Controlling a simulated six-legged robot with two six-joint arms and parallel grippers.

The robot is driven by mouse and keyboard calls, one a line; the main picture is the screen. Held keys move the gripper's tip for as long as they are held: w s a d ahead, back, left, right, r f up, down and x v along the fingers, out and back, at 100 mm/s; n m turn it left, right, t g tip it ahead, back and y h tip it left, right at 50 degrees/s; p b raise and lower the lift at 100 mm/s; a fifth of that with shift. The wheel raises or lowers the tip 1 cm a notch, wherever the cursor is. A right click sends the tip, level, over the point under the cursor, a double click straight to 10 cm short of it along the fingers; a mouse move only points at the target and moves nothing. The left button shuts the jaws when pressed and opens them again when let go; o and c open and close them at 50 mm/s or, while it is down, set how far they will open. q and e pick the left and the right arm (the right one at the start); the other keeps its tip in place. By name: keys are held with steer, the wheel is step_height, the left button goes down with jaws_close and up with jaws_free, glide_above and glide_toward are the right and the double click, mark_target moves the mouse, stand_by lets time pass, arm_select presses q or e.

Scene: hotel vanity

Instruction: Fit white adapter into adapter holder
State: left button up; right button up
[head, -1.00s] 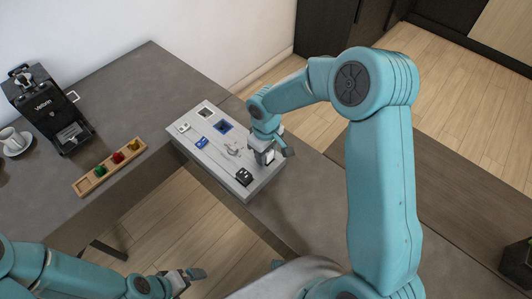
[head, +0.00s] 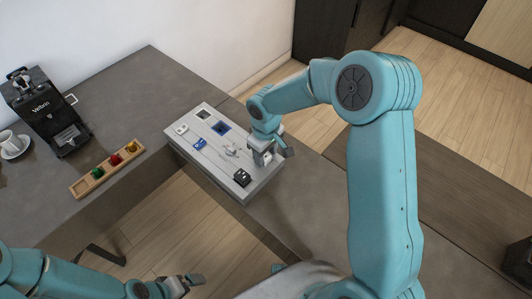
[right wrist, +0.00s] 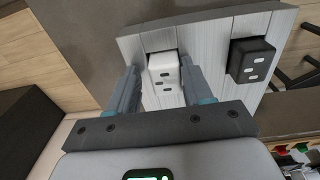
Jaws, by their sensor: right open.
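The grey adapter holder (head: 190,155) is a long board on the table with slots and adapters along it. My right gripper (head: 265,160) is low over its near right end. In the right wrist view, the white adapter (right wrist: 164,72) sits between the two spread fingers of that gripper (right wrist: 161,95), at a slot in the striped holder (right wrist: 210,50). The fingers stand on either side of it with gaps showing. Whether it is fully seated is hard to tell. My left gripper (head: 190,281) is at the bottom of the head view, away from the holder, its opening unclear.
A black adapter (head: 242,177) stands on the holder beside the white one. A blue adapter (head: 200,143) is farther left. A wooden tray (head: 108,170) with coloured pieces, a coffee machine (head: 46,112) and a white cup (head: 10,141) stand at the left.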

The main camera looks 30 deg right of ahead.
mark_target(266, 157)
arm_select(q)
steer(key=shift+f, duration=0.35)
arm_select(e)
steer(key=shift+s+a+f+g, duration=0.2)
steer(key=shift+s+f, duration=0.1)
steer(key=shift+f, duration=0.35)
steer(key=shift+s+a+f+g, duration=0.15)
steer(key=shift+s+f, duration=0.1)
steer(key=shift+f, duration=0.35)
steer(key=r, duration=0.1)
steer(key=w+r, duration=0.1)
steer(key=shift+d+r, duration=0.1)
steer(key=shift+r, duration=0.3)
arm_select(q)
steer(key=shift+w+d+r+p, duration=0.1)
steer(key=shift+w+r+p, duration=0.2)
steer(key=shift+r+p, duration=0.35)
arm_select(e)
step_height(266, 157, up, 16)
steer(key=shift+s+d, duration=0.2)
steer(key=shift+s, duration=0.15)
arm_select(q)
steer(key=shift+f, duration=0.1)
